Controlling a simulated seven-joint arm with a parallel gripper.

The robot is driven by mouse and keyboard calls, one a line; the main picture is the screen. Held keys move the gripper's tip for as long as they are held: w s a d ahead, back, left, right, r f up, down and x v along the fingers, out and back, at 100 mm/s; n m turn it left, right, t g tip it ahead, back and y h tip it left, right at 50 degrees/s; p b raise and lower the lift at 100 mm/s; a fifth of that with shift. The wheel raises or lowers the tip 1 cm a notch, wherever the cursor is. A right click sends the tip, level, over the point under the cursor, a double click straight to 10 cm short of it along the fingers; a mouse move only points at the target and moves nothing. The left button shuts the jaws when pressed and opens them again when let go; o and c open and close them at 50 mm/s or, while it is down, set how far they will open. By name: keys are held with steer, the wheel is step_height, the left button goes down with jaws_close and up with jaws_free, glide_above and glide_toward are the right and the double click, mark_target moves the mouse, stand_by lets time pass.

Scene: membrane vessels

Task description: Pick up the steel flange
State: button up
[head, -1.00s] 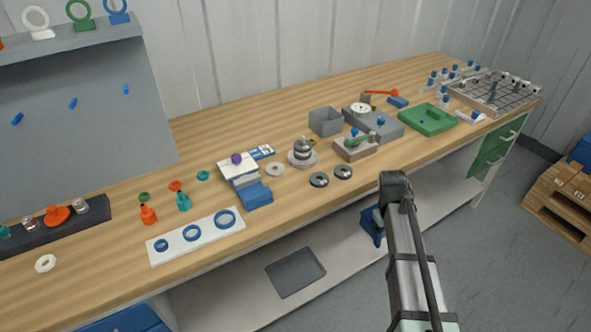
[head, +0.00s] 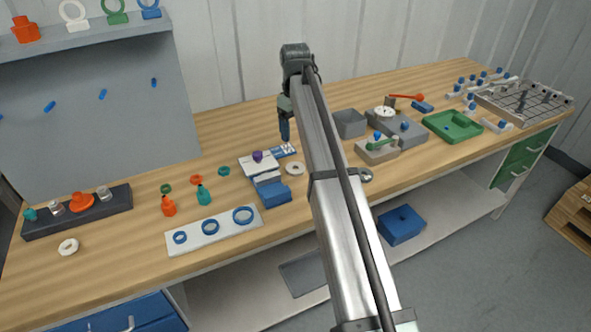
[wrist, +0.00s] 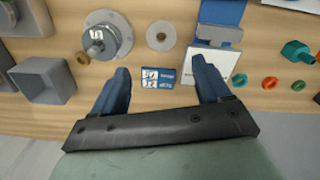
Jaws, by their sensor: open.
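The steel flange (wrist: 117,38) shows in the wrist view at upper left, a round grey disc with a stepped hub, standing on the wooden bench. In the head view my arm hides it. My gripper (wrist: 160,66) is open and empty, its two blue fingers spread wide above the bench. In the wrist view the flange lies beyond and to the left of the left fingertip, apart from it. In the head view my gripper (head: 285,138) hangs above the blue-and-white card (head: 283,150).
A pale ring (wrist: 161,36) and a white-and-blue block (wrist: 218,36) lie beside the flange. A green tray (head: 453,127) stands farther right.

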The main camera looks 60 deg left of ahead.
steer(key=a, duration=0.1)
glide_toward(295, 163)
steer(key=f, duration=0.2)
steer(key=d+f, duration=0.1)
steer(key=f, duration=0.2)
steer(key=d+f, duration=0.1)
steer(key=f, duration=0.2)
steer(key=shift+s+f, duration=0.1)
steer(key=shift+s, duration=0.25)
steer(key=c, duration=1)
steer(key=shift+r, duration=0.2)
